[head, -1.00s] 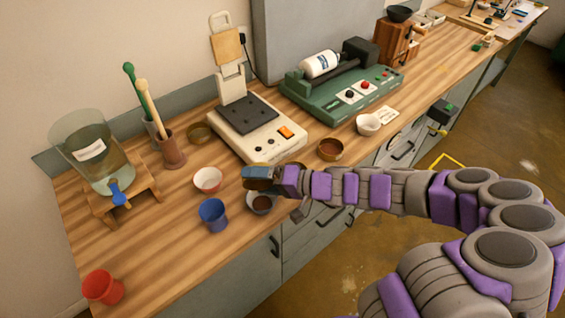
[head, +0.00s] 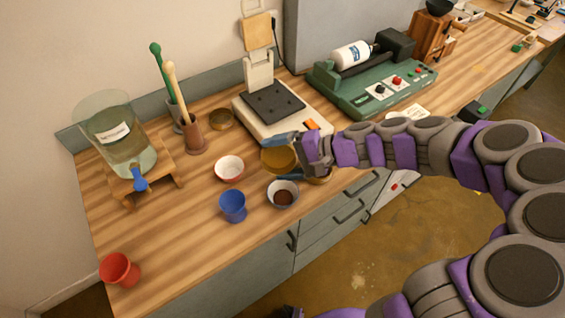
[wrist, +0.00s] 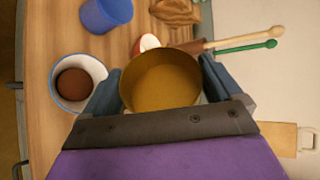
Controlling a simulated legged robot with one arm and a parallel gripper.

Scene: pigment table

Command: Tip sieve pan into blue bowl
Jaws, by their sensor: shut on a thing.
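The sieve pan, a round brass-coloured pan (head: 277,161), is held between the blue fingers of my gripper (head: 284,157). In the wrist view the sieve pan (wrist: 160,82) opens toward the camera, and its ochre inside shows no clear contents. A blue-rimmed bowl with a white inside (head: 293,188) stands on the counter in front of the pan, with brown powder at its bottom. In the wrist view this bowl (wrist: 97,72) lies left of my gripper (wrist: 160,84), apart from the pan. A solid blue cup (head: 232,208) stands left of the bowl.
A glass jar on a stand (head: 115,132) and a red cup (head: 120,270) are at the left.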

